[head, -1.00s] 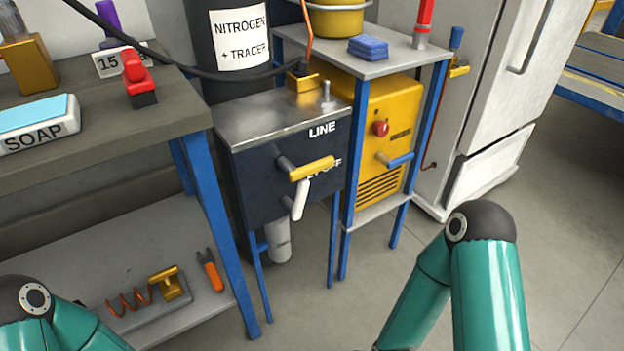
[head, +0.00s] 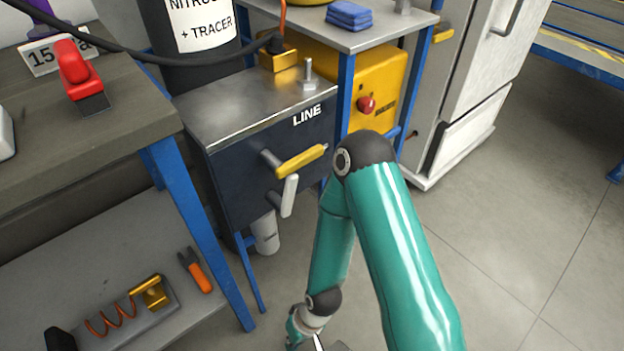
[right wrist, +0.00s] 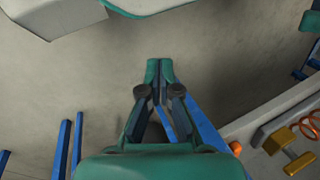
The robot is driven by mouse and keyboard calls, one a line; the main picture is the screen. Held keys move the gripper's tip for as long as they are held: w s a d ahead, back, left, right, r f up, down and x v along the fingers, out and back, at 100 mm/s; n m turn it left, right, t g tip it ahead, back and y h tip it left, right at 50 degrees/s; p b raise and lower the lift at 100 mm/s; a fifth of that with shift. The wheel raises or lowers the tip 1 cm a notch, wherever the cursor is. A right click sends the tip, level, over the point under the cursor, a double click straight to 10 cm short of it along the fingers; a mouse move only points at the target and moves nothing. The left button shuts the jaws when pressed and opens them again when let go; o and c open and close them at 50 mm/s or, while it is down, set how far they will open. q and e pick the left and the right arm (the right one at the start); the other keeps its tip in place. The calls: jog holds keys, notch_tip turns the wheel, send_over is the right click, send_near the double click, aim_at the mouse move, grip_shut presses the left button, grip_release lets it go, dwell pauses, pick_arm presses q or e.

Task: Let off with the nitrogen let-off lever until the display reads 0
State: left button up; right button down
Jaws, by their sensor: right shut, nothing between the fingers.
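The dark nitrogen box (head: 235,165) has a metal top and the word LINE on its front. A yellow lever (head: 301,160) sticks out below that word, pointing right and slightly up. A white lever (head: 289,195) hangs down just below it. An earlier frame shows a partly hidden label ending in OFF beside the white lever. My right gripper (right wrist: 160,72) is shut and empty in the right wrist view, over bare floor and apart from both levers. My right arm stands to the right of the box. No display with a reading shows. My left gripper is out of view.
A workbench (head: 110,150) with a red switch (head: 75,70) and a card reading 15 stands left. Pliers (head: 196,271) lie on its lower shelf. A yellow machine (head: 385,75) stands behind my right arm. Floor (head: 510,240) on the right is clear.

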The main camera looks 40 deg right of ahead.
jog(key=d, duration=0.1)
jog(key=m+t+y+p, duration=0.5)
jog(key=m+t+y, duration=0.3)
jog(key=t+y, duration=0.4)
send_near(289, 196)
jog(key=d+h, duration=0.1)
jog(key=d, duration=0.7)
jog(key=s+a+b+x, duration=0.1)
jog(key=s+b+x, duration=0.1)
jog(key=x, duration=1)
jog(key=shift+w+a+r+t+b, duration=0.15)
jog(key=shift+a+r+t+b, duration=0.05)
jog(key=shift+a+t+b, duration=0.2)
